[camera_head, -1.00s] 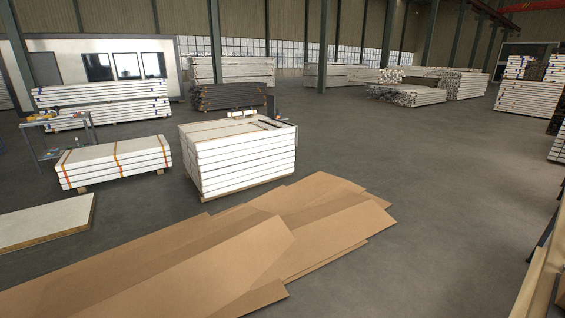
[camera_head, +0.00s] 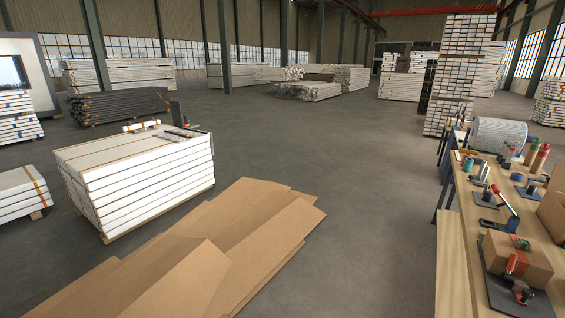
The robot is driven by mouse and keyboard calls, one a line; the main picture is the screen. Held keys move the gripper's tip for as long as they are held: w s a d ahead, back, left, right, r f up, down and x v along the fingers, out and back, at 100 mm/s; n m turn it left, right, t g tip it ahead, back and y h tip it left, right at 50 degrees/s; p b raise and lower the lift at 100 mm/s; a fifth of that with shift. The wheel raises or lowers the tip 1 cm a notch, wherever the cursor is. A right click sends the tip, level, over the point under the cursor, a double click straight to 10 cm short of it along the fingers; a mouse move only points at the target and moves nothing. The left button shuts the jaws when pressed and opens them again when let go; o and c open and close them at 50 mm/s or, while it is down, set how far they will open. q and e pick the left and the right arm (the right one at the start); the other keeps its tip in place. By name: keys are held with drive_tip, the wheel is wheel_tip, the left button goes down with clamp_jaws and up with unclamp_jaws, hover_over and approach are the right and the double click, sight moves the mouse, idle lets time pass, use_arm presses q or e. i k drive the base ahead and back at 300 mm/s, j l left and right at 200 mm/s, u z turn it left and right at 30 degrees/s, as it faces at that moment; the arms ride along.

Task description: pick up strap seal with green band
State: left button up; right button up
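A workbench (camera_head: 452,262) with a wooden top stands at the right, crowded with tools and small items. On it a cardboard box (camera_head: 530,262) carries a red-orange item with a small green part (camera_head: 523,243) at its top. A small teal-green cylinder (camera_head: 468,164) stands farther back on the bench. I cannot tell at this size which of the small items is the strap seal with the green band. Neither of my grippers is in view.
Flat cardboard sheets (camera_head: 215,245) lie on the floor in front. A stack of white panels (camera_head: 135,180) stands at the left. A tall stack of white and dark pieces (camera_head: 461,75) rises behind the bench. The grey floor between is clear.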

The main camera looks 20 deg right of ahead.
sight(524, 245)
drive_tip(key=i+z, duration=0.25)
drive_tip(key=z, duration=0.2)
drive_tip(key=i+j+z, duration=0.15)
drive_tip(key=z, duration=0.3)
drive_tip(key=i+z, duration=0.2)
drive_tip(key=z, duration=0.25)
drive_tip(key=i+j+z, duration=0.15)
drive_tip(key=z, duration=0.3)
drive_tip(key=i+j+z, duration=0.15)
drive_tip(key=z, duration=0.3)
drive_tip(key=i+j+z, duration=0.1)
drive_tip(key=j+z, duration=0.15)
drive_tip(key=z, duration=0.25)
drive_tip(key=i+j+z, duration=0.2)
drive_tip(key=z, duration=0.25)
drive_tip(key=i+j+z, duration=0.15)
drive_tip(key=z, duration=0.3)
drive_tip(key=i+j+z, duration=0.15)
drive_tip(key=j+z, duration=0.2)
drive_tip(key=i+j, duration=0.05)
drive_tip(key=j, duration=0.05)
